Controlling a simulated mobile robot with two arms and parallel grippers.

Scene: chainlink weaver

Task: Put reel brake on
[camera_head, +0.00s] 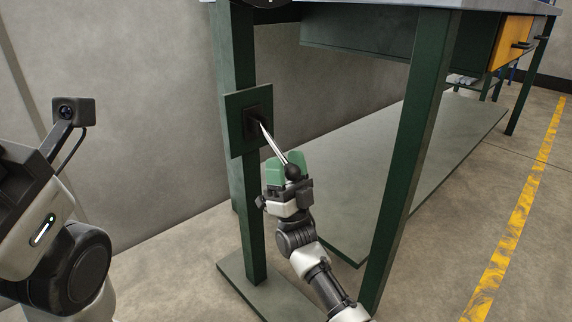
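The brake lever is a silver rod (271,141) with a black ball knob (292,171) at its lower end. It slopes down and to the right from a black pivot block (255,120) on a dark green plate (235,124), fixed to the table leg. My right gripper (286,170), with green fingers, is at the knob. The knob overlaps the fingers in the picture, and I cannot tell whether they are closed on it. Part of my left arm shows at the left edge, but its gripper is out of view.
A green-legged workbench (425,75) stands behind my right arm, with a low shelf (440,150) beneath and an orange drawer (512,40) at its right. A green leg (408,165) stands close to the right of my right arm. A yellow line (510,235) marks open floor on the right.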

